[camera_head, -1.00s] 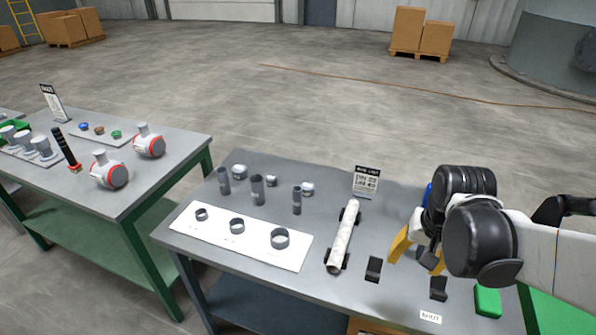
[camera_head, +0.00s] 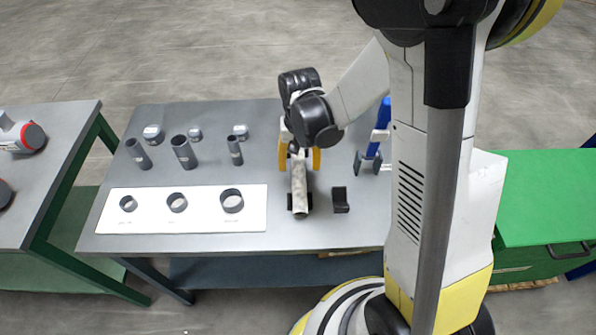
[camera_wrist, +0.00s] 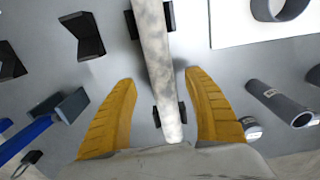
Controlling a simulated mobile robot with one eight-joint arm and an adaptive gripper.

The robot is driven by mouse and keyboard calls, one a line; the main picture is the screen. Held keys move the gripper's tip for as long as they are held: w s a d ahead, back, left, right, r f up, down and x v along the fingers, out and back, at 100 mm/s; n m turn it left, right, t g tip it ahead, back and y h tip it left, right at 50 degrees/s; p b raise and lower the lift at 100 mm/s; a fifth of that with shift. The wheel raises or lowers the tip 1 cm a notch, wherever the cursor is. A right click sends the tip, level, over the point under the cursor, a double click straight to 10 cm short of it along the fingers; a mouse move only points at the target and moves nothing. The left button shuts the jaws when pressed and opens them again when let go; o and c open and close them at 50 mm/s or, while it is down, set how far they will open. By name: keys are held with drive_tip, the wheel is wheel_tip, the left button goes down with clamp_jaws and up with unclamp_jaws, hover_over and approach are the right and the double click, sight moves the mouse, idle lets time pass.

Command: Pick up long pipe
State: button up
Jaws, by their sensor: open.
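The long pipe (camera_head: 299,184) is pale, mottled and straight, and lies on dark cradles on the grey table. In the wrist view the long pipe (camera_wrist: 156,55) runs from the top edge down between the two yellow fingers. My gripper (camera_head: 299,158) is over the pipe's far part, with one finger on each side. In the wrist view my gripper (camera_wrist: 160,105) is open, with a gap between each finger and the pipe. The pipe's far end is partly hidden by the wrist in the head view.
A white board (camera_head: 185,210) with several rings lies left of the pipe, with short grey tubes (camera_head: 183,152) behind it. An empty black cradle (camera_head: 340,200) stands just right of the pipe. A blue part (camera_head: 380,128) rests on another stand farther right.

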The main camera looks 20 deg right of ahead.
sight(298, 167)
drive_tip(key=f+b, duration=0.1)
drive_tip(key=f, duration=0.1)
drive_tip(key=w+f, duration=0.1)
drive_tip(key=f, duration=0.1)
drive_tip(key=shift+w+d+f+b, duration=0.1)
drive_tip(key=shift+f+b, duration=0.15)
drive_tip(key=shift+b, duration=0.1)
drive_tip(key=shift+r, duration=0.1)
drive_tip(key=shift+c, duration=0.2)
clamp_jaws()
drive_tip(key=shift+r, duration=0.1)
